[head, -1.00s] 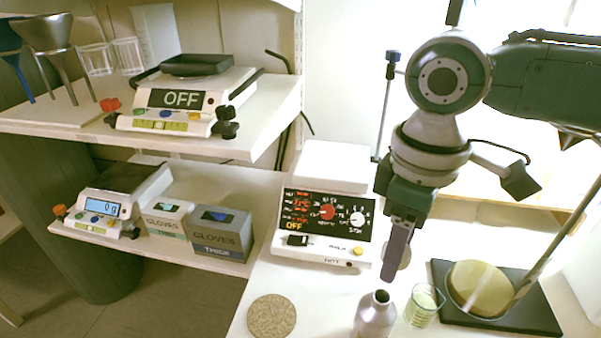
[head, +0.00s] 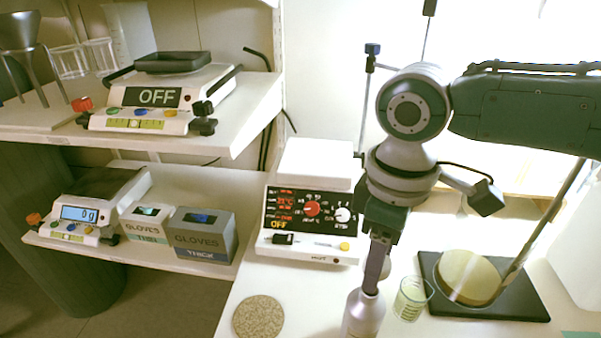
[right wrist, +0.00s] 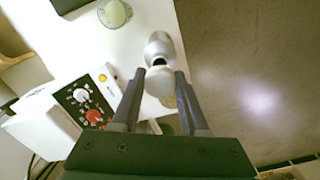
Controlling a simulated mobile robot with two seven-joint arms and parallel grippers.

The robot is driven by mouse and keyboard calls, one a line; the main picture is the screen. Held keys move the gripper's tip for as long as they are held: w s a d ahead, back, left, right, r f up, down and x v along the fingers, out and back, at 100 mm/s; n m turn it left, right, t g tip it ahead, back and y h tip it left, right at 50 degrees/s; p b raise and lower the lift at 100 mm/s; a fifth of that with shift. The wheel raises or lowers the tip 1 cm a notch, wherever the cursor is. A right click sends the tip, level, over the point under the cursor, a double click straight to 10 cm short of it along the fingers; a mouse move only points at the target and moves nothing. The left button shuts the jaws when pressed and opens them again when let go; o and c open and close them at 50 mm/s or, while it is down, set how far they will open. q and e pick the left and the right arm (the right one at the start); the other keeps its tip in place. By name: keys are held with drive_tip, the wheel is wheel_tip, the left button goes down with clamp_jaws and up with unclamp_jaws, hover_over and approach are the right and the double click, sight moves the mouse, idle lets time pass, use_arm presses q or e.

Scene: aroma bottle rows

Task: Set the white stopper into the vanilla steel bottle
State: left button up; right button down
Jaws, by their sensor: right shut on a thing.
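The steel bottle (head: 363,316) stands upright at the front of the bench, its base cut off by the picture edge; I see no label on it. My right gripper (head: 374,284) points down right over the bottle's mouth. In the right wrist view its two fingers are shut on the white stopper (right wrist: 159,79), a pale round piece between the fingertips. The bottle (right wrist: 160,46) shows just beyond the stopper, in line with it. My left gripper is not in view.
A glass beaker (head: 411,299) with pale liquid stands close right of the bottle. A black stand base (head: 510,305) with a round tan disc lies further right. A hot plate (head: 312,225) stands behind. A round speckled mat (head: 258,317) lies left, with clear bench between.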

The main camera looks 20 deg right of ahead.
drive_tip(key=shift+f, duration=0.75)
drive_tip(key=shift+r, duration=0.1)
drive_tip(key=shift+p, duration=0.4)
idle(0.7)
idle(0.8)
drive_tip(key=shift+f, duration=0.85)
drive_tip(key=shift+f+b, duration=0.7)
drive_tip(key=shift+f, duration=0.05)
drive_tip(key=shift+c, duration=1.7)
unclamp_jaws()
drive_tip(key=shift+r, duration=0.1)
